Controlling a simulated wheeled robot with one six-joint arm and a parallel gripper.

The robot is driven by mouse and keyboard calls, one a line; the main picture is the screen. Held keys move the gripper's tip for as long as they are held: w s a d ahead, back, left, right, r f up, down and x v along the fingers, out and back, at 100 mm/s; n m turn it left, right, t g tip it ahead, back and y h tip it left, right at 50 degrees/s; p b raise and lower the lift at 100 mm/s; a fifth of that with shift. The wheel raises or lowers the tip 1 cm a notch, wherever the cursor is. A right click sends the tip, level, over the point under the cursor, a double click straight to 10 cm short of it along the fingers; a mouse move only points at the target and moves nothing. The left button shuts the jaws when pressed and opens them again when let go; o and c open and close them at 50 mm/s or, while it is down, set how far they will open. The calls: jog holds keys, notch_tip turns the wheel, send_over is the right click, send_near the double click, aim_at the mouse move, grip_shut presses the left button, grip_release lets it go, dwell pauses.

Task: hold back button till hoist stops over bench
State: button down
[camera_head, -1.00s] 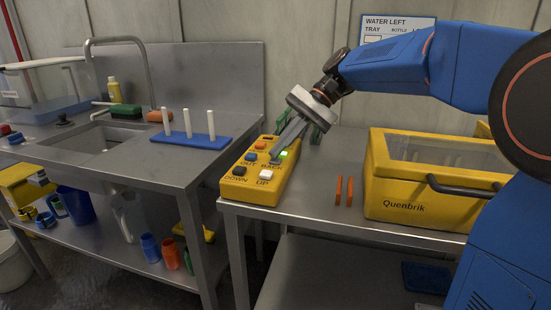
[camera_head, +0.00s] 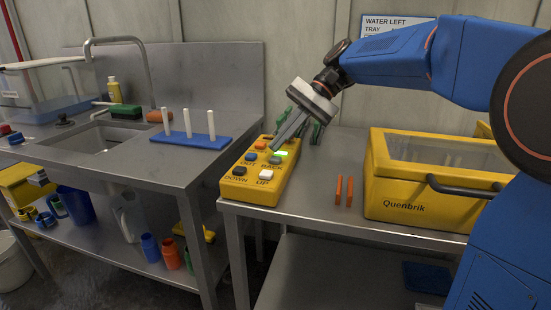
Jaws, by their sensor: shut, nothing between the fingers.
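The yellow control box (camera_head: 249,188) sits at the left end of the right-hand steel table. Its grey BACK button (camera_head: 275,160) shows uncovered, beside a lit green patch (camera_head: 281,153). My gripper (camera_head: 276,145) is shut and empty, slanting down from the right. Its fingertips appear just above and behind the BACK button, apart from it. The hoist is not in view. I cannot tell which steel surface is the bench.
A yellow case (camera_head: 425,190) with a clear lid and two orange sticks (camera_head: 344,191) stand right of the box. Green items (camera_head: 317,132) are behind my gripper. A blue peg stand (camera_head: 190,140) and sink (camera_head: 105,138) are on the left counter.

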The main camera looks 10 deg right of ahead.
aim_at(280, 157)
jog(key=shift+r, duration=2.45)
